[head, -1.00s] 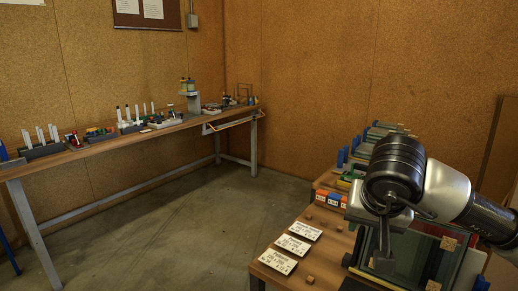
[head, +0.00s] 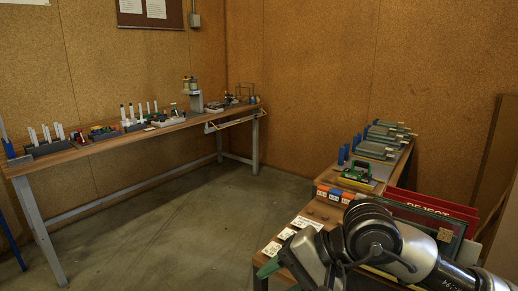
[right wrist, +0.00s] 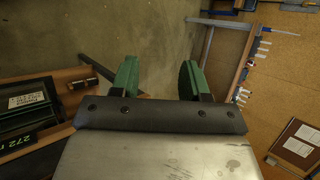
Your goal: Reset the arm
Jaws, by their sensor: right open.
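My right arm comes in from the lower right of the head view, low over the right bench. Its gripper (head: 270,270) points to the lower left at the bench's near edge; the fingers are partly hidden there. My left gripper is not in view.
The right bench holds white cards (head: 285,234), a green-handled tool (head: 357,173), several grey-green frames (head: 380,140) and a red REJECT panel (head: 430,204). A long bench (head: 110,147) stands left. The floor (head: 190,215) between is clear.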

